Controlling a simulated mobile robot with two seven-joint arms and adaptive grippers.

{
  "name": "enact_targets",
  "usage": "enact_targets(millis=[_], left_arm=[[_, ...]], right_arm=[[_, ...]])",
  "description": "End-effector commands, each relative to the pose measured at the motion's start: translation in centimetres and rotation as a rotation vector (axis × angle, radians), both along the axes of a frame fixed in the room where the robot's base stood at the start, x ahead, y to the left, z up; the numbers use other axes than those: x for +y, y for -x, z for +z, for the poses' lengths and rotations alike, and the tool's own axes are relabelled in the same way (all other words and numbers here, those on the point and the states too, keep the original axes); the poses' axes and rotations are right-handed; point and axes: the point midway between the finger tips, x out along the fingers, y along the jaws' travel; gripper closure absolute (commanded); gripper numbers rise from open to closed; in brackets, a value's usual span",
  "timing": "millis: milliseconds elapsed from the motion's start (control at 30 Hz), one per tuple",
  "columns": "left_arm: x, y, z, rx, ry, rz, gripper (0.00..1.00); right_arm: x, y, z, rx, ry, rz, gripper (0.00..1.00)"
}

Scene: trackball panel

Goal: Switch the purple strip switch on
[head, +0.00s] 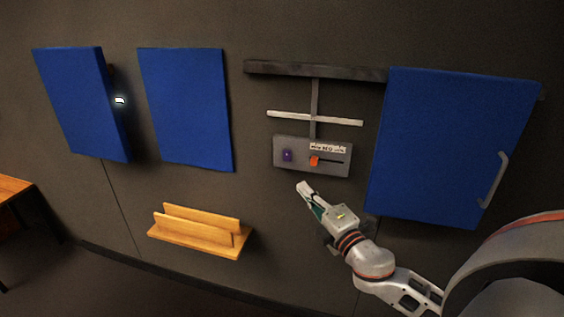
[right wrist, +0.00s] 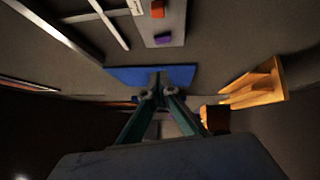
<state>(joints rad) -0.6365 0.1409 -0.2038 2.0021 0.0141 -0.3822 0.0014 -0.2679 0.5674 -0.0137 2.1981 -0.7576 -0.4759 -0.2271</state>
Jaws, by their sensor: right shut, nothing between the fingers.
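The purple strip switch (head: 287,155) is a small purple piece on the left part of a grey wall panel (head: 334,168). It also shows in the right wrist view (right wrist: 163,38), near the top middle. Whether it is on or off cannot be told. My right gripper (head: 304,187) is shut and empty, just below the panel and a little right of the switch, apparently not touching it. Its fingers also show in the right wrist view (right wrist: 160,88). My left gripper is not in view.
An orange slider (head: 314,161) sits right of the switch, below a white label (head: 327,148). A light bar (head: 315,118) and dark rail (head: 314,70) are above. A blue cabinet door (head: 450,145) stands right, blue panels (head: 185,108) left, a wooden shelf (head: 195,240) lower left.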

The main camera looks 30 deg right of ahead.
Motion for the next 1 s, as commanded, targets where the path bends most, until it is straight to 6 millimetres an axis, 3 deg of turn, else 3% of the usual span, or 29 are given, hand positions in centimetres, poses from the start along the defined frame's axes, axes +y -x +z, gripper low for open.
enact_targets(millis=[200,367,900,1000], left_arm=[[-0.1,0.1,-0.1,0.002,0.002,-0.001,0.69],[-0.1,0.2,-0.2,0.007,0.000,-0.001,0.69],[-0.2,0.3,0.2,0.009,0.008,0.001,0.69],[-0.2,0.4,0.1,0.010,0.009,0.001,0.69]], right_arm=[[0.0,-0.2,0.0,0.000,-0.003,0.001,1.00],[-0.1,-1.6,0.3,-0.001,-0.004,0.002,1.00],[-0.7,-10.0,1.3,0.000,-0.003,0.000,1.00],[-1.9,-11.0,1.5,0.001,-0.001,-0.001,1.00]])
